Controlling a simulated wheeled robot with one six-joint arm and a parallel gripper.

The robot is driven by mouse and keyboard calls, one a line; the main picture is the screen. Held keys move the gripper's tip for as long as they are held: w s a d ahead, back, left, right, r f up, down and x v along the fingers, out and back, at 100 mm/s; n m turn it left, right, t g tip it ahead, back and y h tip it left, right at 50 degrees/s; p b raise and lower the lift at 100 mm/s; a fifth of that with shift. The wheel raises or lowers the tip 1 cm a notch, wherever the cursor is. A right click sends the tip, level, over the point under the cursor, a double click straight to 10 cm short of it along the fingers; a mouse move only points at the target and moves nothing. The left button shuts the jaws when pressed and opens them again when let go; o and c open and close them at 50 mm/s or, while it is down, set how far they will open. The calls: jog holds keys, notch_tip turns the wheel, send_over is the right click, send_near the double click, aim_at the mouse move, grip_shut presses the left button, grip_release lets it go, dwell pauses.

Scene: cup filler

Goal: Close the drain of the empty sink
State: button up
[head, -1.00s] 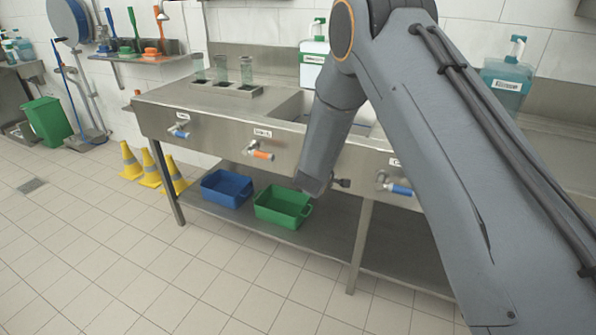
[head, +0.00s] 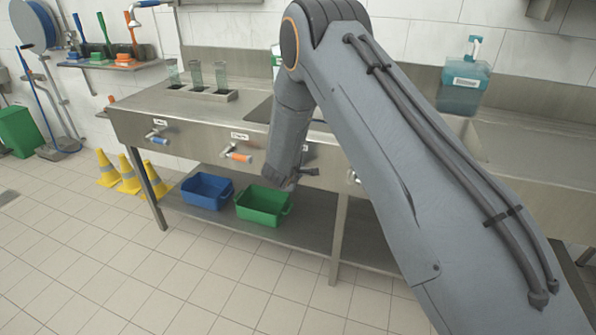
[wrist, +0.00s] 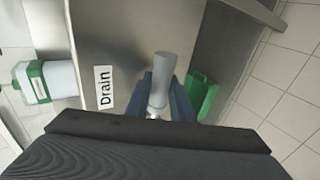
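A grey lever handle (wrist: 162,82) with a pale base sticks out from the steel sink front, beside a white label reading "Drain" (wrist: 104,88), in the wrist view. My gripper (wrist: 164,98) has its dark blue fingers apart, one on each side of the lever; I see no clear grip on it. In the head view my gripper (head: 308,173) is at the counter front, right of the orange-handled valve (head: 238,157); my arm hides the drain lever there. A sink basin (head: 262,110) shows partly behind my arm; its drain hole is not visible.
A blue-handled valve (head: 156,138) is further left. A blue bin (head: 207,190) and green bin (head: 263,206) stand on the lower shelf. Yellow cones (head: 127,175) stand left; the front floor is clear.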

jog(key=shift+o, duration=0.5)
jog(key=shift+r, duration=0.1)
jog(key=v, duration=0.7)
jog(key=shift+s+a+r+b, duration=0.2)
jog(key=shift+s+b, duration=0.1)
jog(key=shift+b, duration=0.1)
jog(key=shift+d, duration=0.1)
jog(key=s+d+r+m+g+y, duration=0.1)
jog(key=s+d+r+m+g, duration=0.2)
jog(key=s, duration=0.9)
jog(key=s+d+r+m+g+y, duration=0.1)
jog(key=s+d+r+m+g, duration=0.2)
jog(key=s, duration=1)
jog(key=s+d+r+m+g+y, duration=0.1)
jog(key=s+d+r+m+g, duration=0.2)
jog(key=s+d+m, duration=0.4)
jog(key=s+g, duration=0.1)
jog(key=s, duration=0.5)
jog(key=shift+s+d+r+m+y, duration=0.2)
jog(key=shift+d+r+m+y, duration=0.1)
jog(key=shift+r+y, duration=0.1)
